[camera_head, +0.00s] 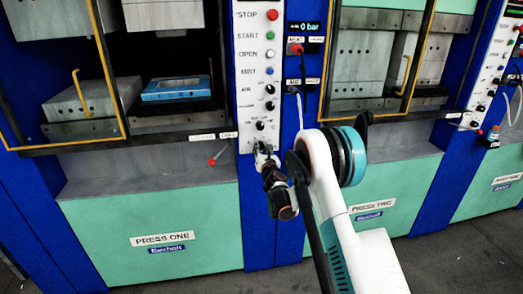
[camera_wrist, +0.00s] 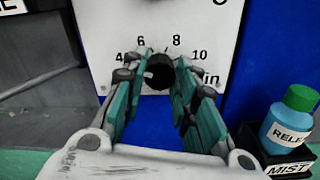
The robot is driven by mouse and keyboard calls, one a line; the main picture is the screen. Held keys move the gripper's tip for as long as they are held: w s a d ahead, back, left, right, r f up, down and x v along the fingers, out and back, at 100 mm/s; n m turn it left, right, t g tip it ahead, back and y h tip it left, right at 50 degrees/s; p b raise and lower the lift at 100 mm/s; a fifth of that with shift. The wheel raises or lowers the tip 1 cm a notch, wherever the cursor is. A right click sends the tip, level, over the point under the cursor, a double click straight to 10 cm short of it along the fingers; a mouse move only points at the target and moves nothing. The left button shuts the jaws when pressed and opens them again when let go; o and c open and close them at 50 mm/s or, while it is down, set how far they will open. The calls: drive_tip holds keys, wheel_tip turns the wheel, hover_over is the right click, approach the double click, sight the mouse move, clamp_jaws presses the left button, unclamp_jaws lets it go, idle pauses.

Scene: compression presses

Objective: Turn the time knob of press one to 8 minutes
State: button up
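The black time knob (camera_wrist: 158,74) of press one is in the middle of the wrist view, on a white panel. The numbers 4, 6, 8 and 10 show around it. A small pale mark shows on its left side; its exact reading is unclear. My gripper (camera_wrist: 161,66) has one teal-padded finger on each side of the knob. The fingertips are very close to its sides; I cannot tell whether both touch. In the head view my gripper (camera_head: 262,150) is at the lower end of the press one control panel (camera_head: 249,92), and hides the knob there.
A bottle (camera_wrist: 289,118) stands right of my gripper in a black holder marked MIST. Other knobs and buttons sit above on the panel. Press one (camera_head: 150,215) is left, with a blue-framed piece (camera_head: 176,89) inside; press two (camera_head: 372,185) is right.

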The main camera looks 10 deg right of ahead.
drive_tip(key=shift+m, duration=0.3)
drive_tip(key=m+b, duration=0.1)
drive_tip(key=m, duration=0.2)
drive_tip(key=shift+m, duration=0.3)
drive_tip(key=m+b, duration=0.1)
drive_tip(key=m, duration=0.3)
drive_tip(key=shift+m+b, duration=0.3)
drive_tip(key=m+b, duration=0.1)
drive_tip(key=m, duration=0.3)
drive_tip(key=shift+d+f, duration=0.1)
drive_tip(key=shift+m, duration=2.5)
drive_tip(key=o, duration=1)
drive_tip(key=shift+o, duration=0.2)
